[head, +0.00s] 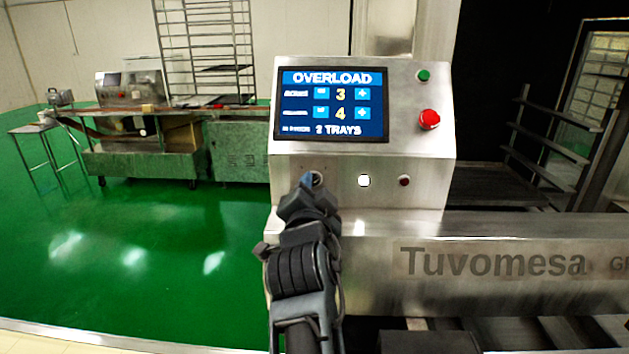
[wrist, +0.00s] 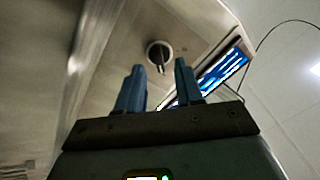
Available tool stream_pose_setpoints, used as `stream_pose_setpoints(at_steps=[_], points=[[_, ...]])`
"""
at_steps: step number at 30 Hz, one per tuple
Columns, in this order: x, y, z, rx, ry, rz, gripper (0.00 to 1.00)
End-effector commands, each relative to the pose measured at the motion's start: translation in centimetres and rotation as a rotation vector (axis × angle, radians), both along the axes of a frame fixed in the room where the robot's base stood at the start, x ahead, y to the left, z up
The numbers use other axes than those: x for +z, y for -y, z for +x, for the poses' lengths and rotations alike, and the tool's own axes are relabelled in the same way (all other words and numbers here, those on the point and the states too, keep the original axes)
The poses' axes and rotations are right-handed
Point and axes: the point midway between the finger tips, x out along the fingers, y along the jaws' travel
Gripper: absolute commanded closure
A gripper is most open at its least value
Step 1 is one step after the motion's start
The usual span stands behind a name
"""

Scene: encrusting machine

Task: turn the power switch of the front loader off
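The front loader's steel control box (head: 425,185) fills the middle of the head view. The power switch (head: 318,178) is a small round selector at the lower left of its panel, partly hidden by my gripper (head: 306,182). In the wrist view the switch (wrist: 160,54) shows a dark lever in a pale ring, just beyond the fingertips. My gripper's two blue fingers (wrist: 160,70) are apart with nothing between them. The switch lines up with the gap, and I see no contact. The exact setting of the lever is hard to tell.
The screen (head: 333,105) reads OVERLOAD. A green button (head: 424,76), a red stop button (head: 429,120), a white button (head: 364,181) and a small red button (head: 404,181) share the panel. The Tuvomesa beam (head: 490,260) runs right below. Green floor (head: 150,240) is clear at left.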

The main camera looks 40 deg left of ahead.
Motion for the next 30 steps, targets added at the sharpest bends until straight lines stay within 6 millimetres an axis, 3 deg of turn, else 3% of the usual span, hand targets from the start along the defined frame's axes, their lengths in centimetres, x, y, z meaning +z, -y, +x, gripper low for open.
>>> stream_pose_setpoints(at_steps=[6,18,30], points=[[0.1,-1.1,1.7,-0.001,0.001,0.0,0.64],[0.0,-1.3,2.2,-0.001,0.001,0.0,0.65],[0.0,-1.3,2.1,-0.001,0.001,0.0,1.0]])
